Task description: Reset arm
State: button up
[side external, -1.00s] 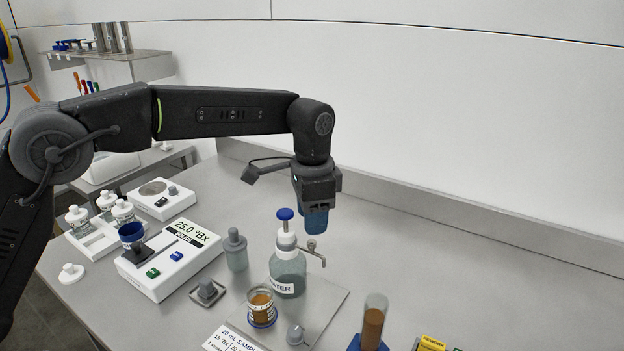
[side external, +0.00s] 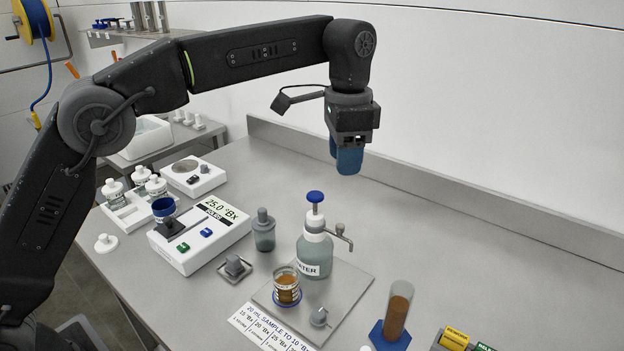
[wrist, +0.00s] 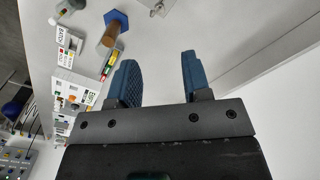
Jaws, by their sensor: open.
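My gripper (side external: 347,160) hangs in the air above the far part of the bench, pointing down, up and behind the water dispenser bottle (side external: 315,255). In the wrist view its two blue fingers (wrist: 157,82) are apart with nothing between them. A cup of amber liquid (side external: 286,287) stands on a grey plate beside the water bottle. Nothing touches the gripper.
A refractometer reading 25.0 °Bx (side external: 200,235) stands at left, with white bottles in a rack (side external: 135,205) behind it. A cylinder of brown liquid on a blue base (side external: 397,312) stands at front right. The bench's back right (side external: 480,235) is clear.

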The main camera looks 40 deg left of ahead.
jog(key=s+a+r+n+t, duration=0.2)
jog(key=s+a, duration=0.4)
jog(key=s, duration=0.1)
jog(key=s+a+r+n+t, duration=0.1)
jog(key=s+a+r+n, duration=0.2)
jog(key=s+a, duration=0.3)
jog(key=s+a+f+n+t, duration=0.1)
jog(key=s+a+f+n, duration=0.1)
jog(key=s+f, duration=0.3)
jog(key=s+a+f+n+t, duration=0.1)
jog(key=s+f, duration=0.3)
jog(key=s, duration=0.6)
jog(key=shift+s+a+f+n+t, duration=0.15)
jog(key=shift+a+f+n+t, duration=0.2)
jog(key=shift+a, duration=0.4)
